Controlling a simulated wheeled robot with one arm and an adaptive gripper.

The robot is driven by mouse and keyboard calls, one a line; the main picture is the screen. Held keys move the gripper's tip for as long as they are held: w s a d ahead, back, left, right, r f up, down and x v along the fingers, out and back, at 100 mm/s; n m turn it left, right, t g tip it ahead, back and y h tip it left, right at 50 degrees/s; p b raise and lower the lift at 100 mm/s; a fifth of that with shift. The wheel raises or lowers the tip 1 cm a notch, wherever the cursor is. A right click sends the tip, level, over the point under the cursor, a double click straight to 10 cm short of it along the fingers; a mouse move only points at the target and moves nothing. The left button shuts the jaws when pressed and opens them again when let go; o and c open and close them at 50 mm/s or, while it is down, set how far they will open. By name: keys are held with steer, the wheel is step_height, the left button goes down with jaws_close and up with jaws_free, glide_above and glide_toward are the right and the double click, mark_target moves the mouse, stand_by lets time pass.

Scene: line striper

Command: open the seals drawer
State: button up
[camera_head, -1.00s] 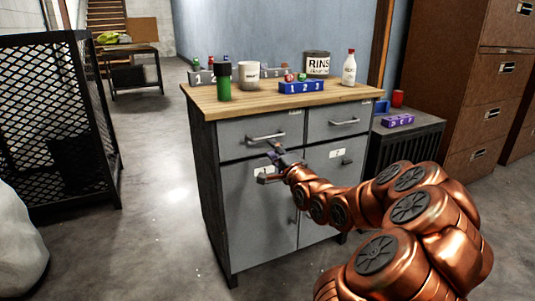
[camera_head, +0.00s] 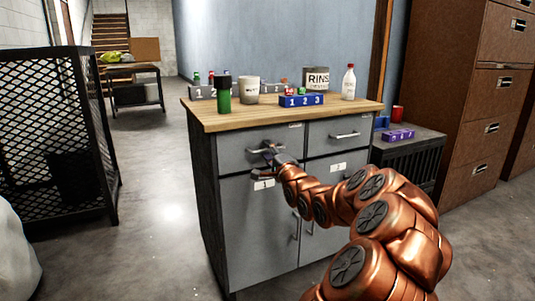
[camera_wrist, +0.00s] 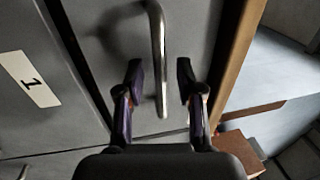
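A grey cabinet (camera_head: 238,215) with a wooden top has two drawers side by side above two doors. The upper left drawer (camera_head: 232,155) is closed and has a metal bar handle (camera_head: 252,150). The upper right drawer (camera_head: 325,145) is closed too. The small tags on the drawers are too small to read, so I cannot tell which is the seals drawer. My gripper (camera_head: 268,159) is at the left drawer's handle. In the wrist view my gripper (camera_wrist: 160,82) is open, with one finger on each side of the bar handle (camera_wrist: 157,45) and visible gaps to it.
The cabinet top holds a green bottle (camera_head: 223,98), a white mug (camera_head: 249,90), a blue numbered box (camera_head: 301,100), a RINS tin (camera_head: 316,78) and a white bottle (camera_head: 348,83). A mesh cage (camera_head: 55,140) stands left; brown filing cabinets (camera_head: 480,110) stand right. Floor between cage and cabinet is clear.

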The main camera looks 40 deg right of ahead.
steer(key=shift+w, duration=0.25)
steer(key=shift+r, duration=0.1)
jaws_close()
stand_by(0.6)
